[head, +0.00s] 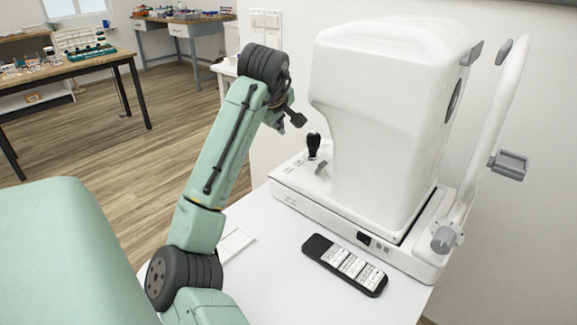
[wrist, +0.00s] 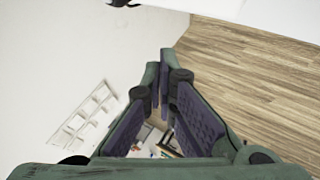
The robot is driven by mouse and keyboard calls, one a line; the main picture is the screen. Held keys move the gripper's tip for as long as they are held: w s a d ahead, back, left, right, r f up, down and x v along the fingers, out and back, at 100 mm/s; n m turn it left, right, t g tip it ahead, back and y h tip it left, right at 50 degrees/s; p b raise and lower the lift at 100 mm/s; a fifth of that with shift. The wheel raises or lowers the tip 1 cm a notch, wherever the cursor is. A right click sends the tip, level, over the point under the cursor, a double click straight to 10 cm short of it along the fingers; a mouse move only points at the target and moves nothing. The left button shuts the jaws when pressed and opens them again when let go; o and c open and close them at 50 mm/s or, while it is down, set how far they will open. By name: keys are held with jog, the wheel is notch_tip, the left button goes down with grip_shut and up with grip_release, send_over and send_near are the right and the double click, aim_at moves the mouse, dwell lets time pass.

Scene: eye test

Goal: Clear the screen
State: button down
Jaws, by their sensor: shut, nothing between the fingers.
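A white eye-test machine (head: 390,110) stands on a white table (head: 285,290), with a black joystick (head: 313,145) on its base. A black remote (head: 345,264) with white labelled keys lies flat on the table in front of the machine. No lit screen shows on the side facing me. My gripper (wrist: 159,75) is shut and empty in the wrist view. In the head view it is partly hidden behind my arm, in the air left of the machine and apart from the joystick and the remote.
A flat white plate (head: 236,243) lies on the table beside my arm. A chin-rest frame (head: 492,125) rises at the machine's right. A white panel (head: 265,22) is on the wall. A wooden workbench (head: 65,70) stands at the far left, with open floor before it.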

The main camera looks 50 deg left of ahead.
aim_at(283, 169)
jog(key=shift+w+d+f+b, duration=0.1)
jog(key=shift+d+f+b, duration=0.1)
jog(key=shift+f+b, duration=1.1)
jog(key=shift+s+d+f+b, duration=0.1)
jog(key=shift+d+f+b, duration=0.15)
jog(key=shift+f+b, duration=1.05)
jog(key=shift+w+d+f+b, duration=0.15)
jog(key=shift+f+b, duration=0.65)
jog(key=shift+f, duration=0.95)
jog(key=shift+d+f, duration=0.1)
jog(key=shift+f, duration=0.25)
